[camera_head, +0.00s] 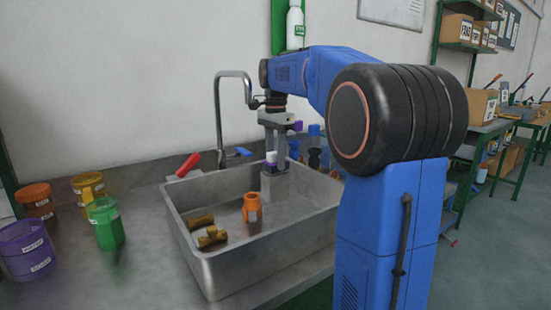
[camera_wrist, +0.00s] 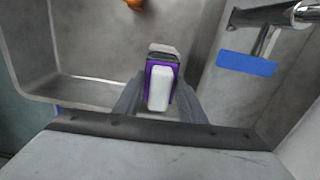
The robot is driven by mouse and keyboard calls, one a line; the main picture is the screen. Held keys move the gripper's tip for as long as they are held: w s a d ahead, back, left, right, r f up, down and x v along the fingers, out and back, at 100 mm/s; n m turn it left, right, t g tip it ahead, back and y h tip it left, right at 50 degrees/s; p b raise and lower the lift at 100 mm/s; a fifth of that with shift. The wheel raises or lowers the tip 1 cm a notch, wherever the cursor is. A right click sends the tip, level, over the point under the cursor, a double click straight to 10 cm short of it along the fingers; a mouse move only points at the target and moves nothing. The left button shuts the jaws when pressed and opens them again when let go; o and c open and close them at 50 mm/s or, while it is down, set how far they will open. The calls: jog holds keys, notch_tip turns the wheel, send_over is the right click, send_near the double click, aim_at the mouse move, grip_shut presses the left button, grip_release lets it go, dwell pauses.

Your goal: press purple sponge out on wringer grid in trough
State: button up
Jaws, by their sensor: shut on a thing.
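My gripper (camera_head: 275,150) points down over the far part of the metal trough (camera_head: 205,262), shut on the purple sponge (camera_head: 280,167). In the wrist view the sponge (camera_wrist: 150,80) sits between the two fingers, a purple block with a white middle. In the wrist view a grey edge (camera_wrist: 164,49) shows just beyond the sponge.
Purple (camera_head: 27,250), green (camera_head: 105,225), orange (camera_head: 37,202) and yellow (camera_head: 88,187) containers stand left. A red-handled tool (camera_head: 188,165) lies at the trough's back-left rim.

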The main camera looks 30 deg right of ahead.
aim_at(275, 152)
jog(key=shift+f, duration=0.45)
dwell(1.5)
jog(key=shift+r, duration=3.55)
